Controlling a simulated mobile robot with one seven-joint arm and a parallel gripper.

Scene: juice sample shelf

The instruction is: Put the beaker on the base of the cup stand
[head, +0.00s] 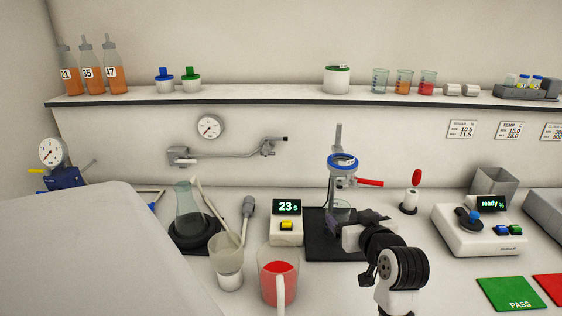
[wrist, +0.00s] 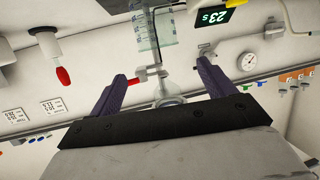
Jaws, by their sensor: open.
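The cup stand has a black base (head: 318,246), an upright post and a blue ring (head: 342,163) with a red lever (head: 369,183). A clear beaker (head: 338,212) is below the ring, over the base, and looks upright on it; its bottom edge is partly hidden by my gripper. The beaker (wrist: 153,30) also shows with its graduation marks in the wrist view, beyond my fingertips and apart from them. My gripper (wrist: 162,72) is open and empty, its two purple fingers spread. In the head view my gripper (head: 356,229) is at the front right of the beaker.
A timer (head: 286,222) stands just left of the base. A red-filled jug (head: 278,277) and a pale cup (head: 228,268) stand in front left. A conical flask (head: 189,222) is further left. A device reading "ready" (head: 478,232) stands right. The counter between it and the base is mostly clear.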

